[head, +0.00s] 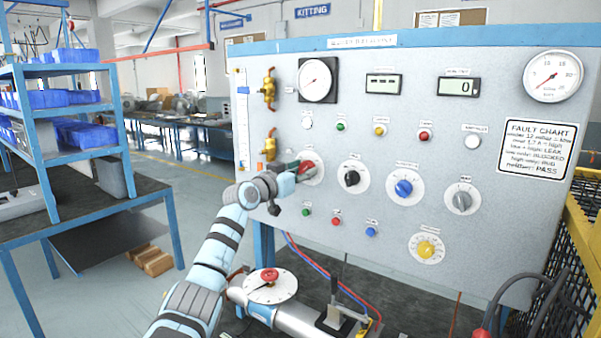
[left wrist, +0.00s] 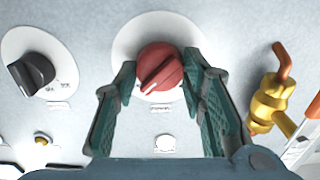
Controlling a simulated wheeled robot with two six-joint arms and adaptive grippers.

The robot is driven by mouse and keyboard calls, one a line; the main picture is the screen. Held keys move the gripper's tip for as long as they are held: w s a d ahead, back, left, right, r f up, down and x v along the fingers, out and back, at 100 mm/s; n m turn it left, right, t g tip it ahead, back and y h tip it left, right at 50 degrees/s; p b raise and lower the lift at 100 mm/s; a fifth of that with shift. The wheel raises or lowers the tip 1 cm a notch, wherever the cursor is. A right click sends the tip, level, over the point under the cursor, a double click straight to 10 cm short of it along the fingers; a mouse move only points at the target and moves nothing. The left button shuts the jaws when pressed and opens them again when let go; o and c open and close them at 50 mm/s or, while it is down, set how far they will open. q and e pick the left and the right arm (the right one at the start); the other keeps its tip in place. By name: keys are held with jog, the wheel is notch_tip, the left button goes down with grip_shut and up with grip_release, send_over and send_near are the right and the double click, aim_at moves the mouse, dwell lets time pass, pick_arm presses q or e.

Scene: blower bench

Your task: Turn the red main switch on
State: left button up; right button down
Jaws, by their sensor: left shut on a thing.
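The red main switch (head: 308,168) is a round red knob on a white dial plate, left of the black knob on the grey panel. It also shows in the left wrist view (left wrist: 160,68), with its pointer line slanted. My left gripper (head: 298,170) is at the switch. In the left wrist view its two green fingers (left wrist: 158,80) are on either side of the red knob and shut on it. The arm hides part of the dial's left side in the head view. My right gripper is not in view.
The panel (head: 400,130) carries a black knob (head: 351,177), a blue knob (head: 403,187), a grey knob (head: 461,201) and a yellow knob (head: 426,249). Brass valves (head: 269,148) sit just left of the switch.

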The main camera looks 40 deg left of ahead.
pick_arm(q)
jog(key=shift+r, duration=0.2)
jog(key=o, duration=1)
jog(key=shift+o, duration=0.8)
jog(key=shift+w+f, duration=0.15)
jog(key=shift+f, duration=0.1)
jog(key=shift+s, duration=0.35)
jog(key=s, duration=0.6)
jog(key=shift+s+d, duration=0.4)
